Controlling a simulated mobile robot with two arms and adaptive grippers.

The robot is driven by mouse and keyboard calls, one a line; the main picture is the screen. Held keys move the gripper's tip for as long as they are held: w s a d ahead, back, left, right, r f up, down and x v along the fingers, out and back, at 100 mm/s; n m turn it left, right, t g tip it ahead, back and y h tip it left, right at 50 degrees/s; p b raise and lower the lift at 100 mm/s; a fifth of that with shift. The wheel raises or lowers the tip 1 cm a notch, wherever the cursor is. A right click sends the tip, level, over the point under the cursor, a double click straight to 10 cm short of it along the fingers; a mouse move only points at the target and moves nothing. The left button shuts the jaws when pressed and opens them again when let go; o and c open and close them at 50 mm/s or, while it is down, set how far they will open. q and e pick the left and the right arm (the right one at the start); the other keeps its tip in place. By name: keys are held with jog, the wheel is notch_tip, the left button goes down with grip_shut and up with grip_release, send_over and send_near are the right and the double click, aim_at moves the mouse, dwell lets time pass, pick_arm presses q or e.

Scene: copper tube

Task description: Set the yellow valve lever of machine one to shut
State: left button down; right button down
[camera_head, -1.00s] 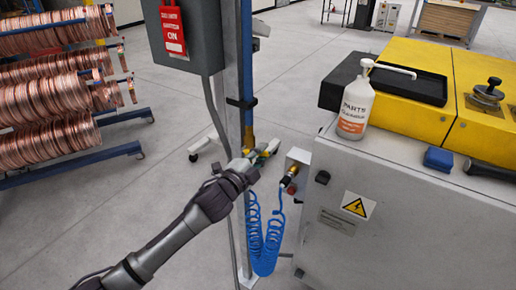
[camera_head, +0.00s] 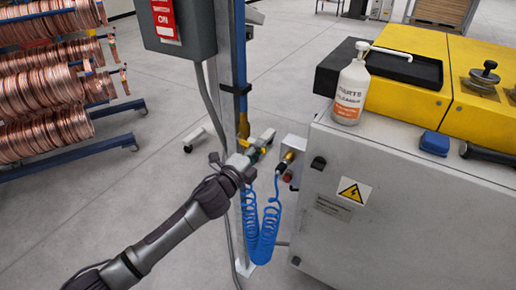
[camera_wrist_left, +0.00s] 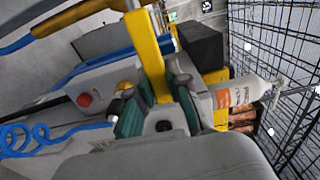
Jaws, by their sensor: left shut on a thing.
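The yellow valve lever (camera_wrist_left: 148,55) shows large in the left wrist view and runs down between the two green-padded fingers. My left gripper (camera_wrist_left: 160,112) is shut on it. In the head view my left gripper (camera_head: 262,146) is beside the post, just below the end of the blue pipe (camera_head: 242,85). A yellow piece (camera_head: 243,125) shows at the pipe's lower end, directly above the gripper. The lever's held part is mostly hidden by the fingers there. My right gripper is not in view.
A grey cabinet (camera_head: 330,235) with a coiled blue hose (camera_head: 262,235) stands close on the right. A cleaner bottle (camera_head: 350,95) and blue block (camera_head: 435,143) are on its top. A switch box (camera_head: 178,25) hangs above the arm. Copper coils (camera_head: 50,85) stand at the left.

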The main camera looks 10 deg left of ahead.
pick_arm(q)
jog(key=shift+f, duration=0.1)
jog(key=c, duration=1.1)
grip_release()
jog(key=shift+s, duration=0.1)
jog(key=v, duration=1.2)
